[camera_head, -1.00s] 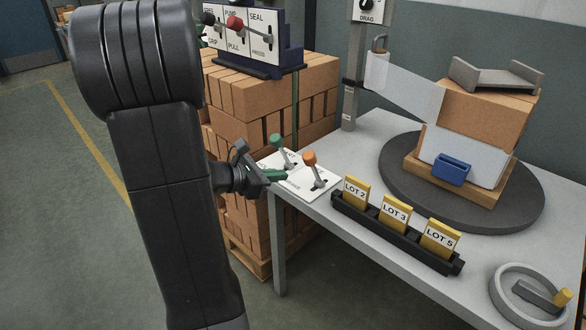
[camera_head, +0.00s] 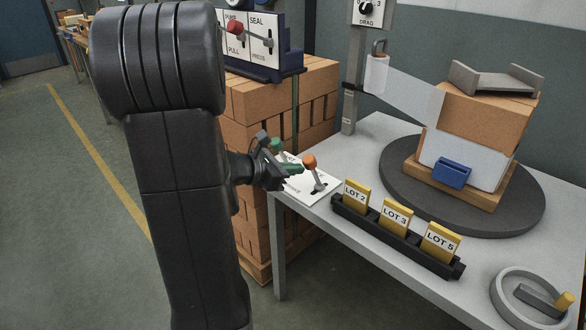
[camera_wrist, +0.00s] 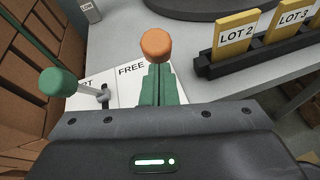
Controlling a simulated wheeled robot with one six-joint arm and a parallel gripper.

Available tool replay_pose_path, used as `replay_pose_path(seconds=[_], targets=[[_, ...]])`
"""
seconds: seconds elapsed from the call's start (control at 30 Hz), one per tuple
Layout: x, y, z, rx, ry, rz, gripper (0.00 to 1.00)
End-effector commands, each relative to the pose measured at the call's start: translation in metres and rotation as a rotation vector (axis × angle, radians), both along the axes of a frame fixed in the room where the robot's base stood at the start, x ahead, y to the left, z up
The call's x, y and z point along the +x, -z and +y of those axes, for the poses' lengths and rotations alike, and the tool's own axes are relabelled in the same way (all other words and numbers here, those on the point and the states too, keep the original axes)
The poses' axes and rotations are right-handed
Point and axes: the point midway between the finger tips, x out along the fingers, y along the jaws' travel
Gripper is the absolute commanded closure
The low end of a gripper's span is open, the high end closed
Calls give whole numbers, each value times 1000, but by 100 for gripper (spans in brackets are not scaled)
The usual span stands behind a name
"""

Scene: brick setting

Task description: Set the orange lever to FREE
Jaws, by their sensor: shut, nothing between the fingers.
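The orange lever (camera_head: 310,163) stands on a white label plate (camera_head: 311,198) at the table's near left corner. Its knob also shows in the wrist view (camera_wrist: 156,46), just beyond the fingertips; its stem is hidden there. The word FREE (camera_wrist: 131,70) is printed on the plate, left of the fingers in the wrist view. My gripper (camera_head: 299,169) is shut and empty, its green fingertips left of and close to the orange lever. I cannot tell whether they touch it. The fingertips also show in the wrist view (camera_wrist: 157,72). The green lever (camera_wrist: 57,82) stands left of them.
A black rack (camera_head: 397,234) with yellow LOT cards stands to the right. Behind it a turntable (camera_head: 398,195) carries bricks. A grey ring with a yellow-handled crank (camera_head: 495,284) is at the front right. Stacked bricks (camera_head: 262,100) stand left of the table.

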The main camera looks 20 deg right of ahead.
Motion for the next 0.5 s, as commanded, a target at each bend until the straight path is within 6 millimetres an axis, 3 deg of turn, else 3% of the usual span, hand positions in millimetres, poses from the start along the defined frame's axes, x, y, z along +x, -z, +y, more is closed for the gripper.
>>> replay_pose_path(seconds=[0.5], targets=[[8,-26,-21,166,3,67,100]])
